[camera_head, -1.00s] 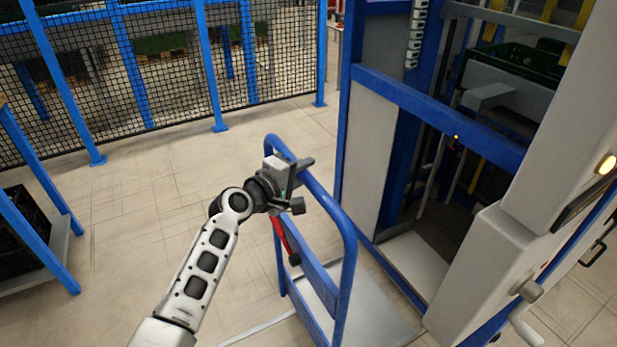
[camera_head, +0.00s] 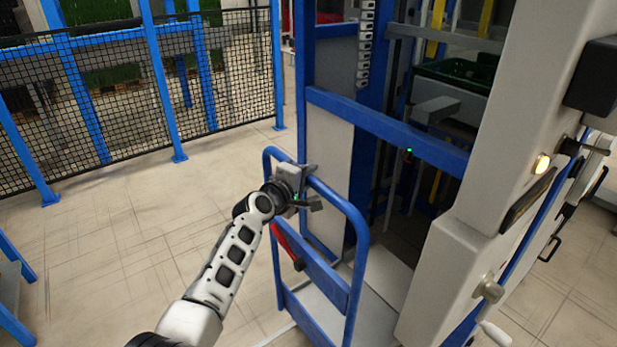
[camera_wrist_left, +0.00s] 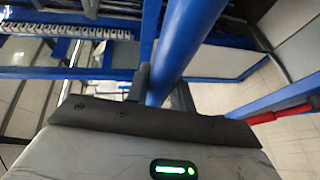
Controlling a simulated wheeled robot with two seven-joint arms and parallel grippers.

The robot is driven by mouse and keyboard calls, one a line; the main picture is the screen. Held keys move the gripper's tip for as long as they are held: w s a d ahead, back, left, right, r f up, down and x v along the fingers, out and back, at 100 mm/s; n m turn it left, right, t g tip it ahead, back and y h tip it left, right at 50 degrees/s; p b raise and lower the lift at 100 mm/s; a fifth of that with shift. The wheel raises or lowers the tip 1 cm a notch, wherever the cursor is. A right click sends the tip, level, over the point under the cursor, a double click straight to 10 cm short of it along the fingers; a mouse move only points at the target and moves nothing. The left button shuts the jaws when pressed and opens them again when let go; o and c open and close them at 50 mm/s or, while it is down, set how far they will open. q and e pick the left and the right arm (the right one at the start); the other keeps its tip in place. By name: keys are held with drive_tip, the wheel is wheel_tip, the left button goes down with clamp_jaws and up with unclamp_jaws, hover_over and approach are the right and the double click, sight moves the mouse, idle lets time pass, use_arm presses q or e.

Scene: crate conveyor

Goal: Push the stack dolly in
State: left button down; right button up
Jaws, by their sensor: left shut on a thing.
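The stack dolly (camera_head: 357,240) has a blue tubular push frame with a red lever (camera_head: 284,243) and a low grey platform (camera_head: 312,310). My left gripper (camera_head: 306,184) is shut on the top bar of its frame; the bar (camera_wrist_left: 188,42) also crosses the left wrist view between the fingers. The dolly stands upright at the opening of the blue and white machine (camera_head: 330,158). Its platform is partly hidden by the frame and the machine's white housing, so I cannot tell how far in it reaches. My right gripper is not in view.
The white housing (camera_head: 455,270) with a lit yellow button (camera_head: 541,164) and a crank handle stands close on the right. A green light (camera_head: 409,150) shows on the blue crossbar. A mesh fence (camera_head: 110,100) runs behind. The floor on the left (camera_head: 120,250) is clear.

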use_arm(q)
drive_tip(key=c, duration=1.5)
unclamp_jaws()
drive_tip(key=shift+w+d+r, duration=0.1)
drive_tip(key=shift+d+r, duration=0.05)
drive_tip(key=shift+r, duration=0.05)
drive_tip(key=o, duration=0.3)
drive_tip(key=shift+w+f, duration=0.1)
drive_tip(key=shift+f, duration=0.05)
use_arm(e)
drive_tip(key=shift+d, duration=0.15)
use_arm(q)
drive_tip(key=shift+s+a+p, duration=0.2)
drive_tip(key=shift+s+p, duration=0.1)
drive_tip(key=shift+s, duration=0.2)
drive_tip(key=p+v, duration=0.1)
drive_tip(key=v, duration=1.4)
drive_tip(key=shift+p, duration=0.4)
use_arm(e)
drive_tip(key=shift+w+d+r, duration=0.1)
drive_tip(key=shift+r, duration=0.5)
use_arm(q)
drive_tip(key=shift+w, duration=0.1)
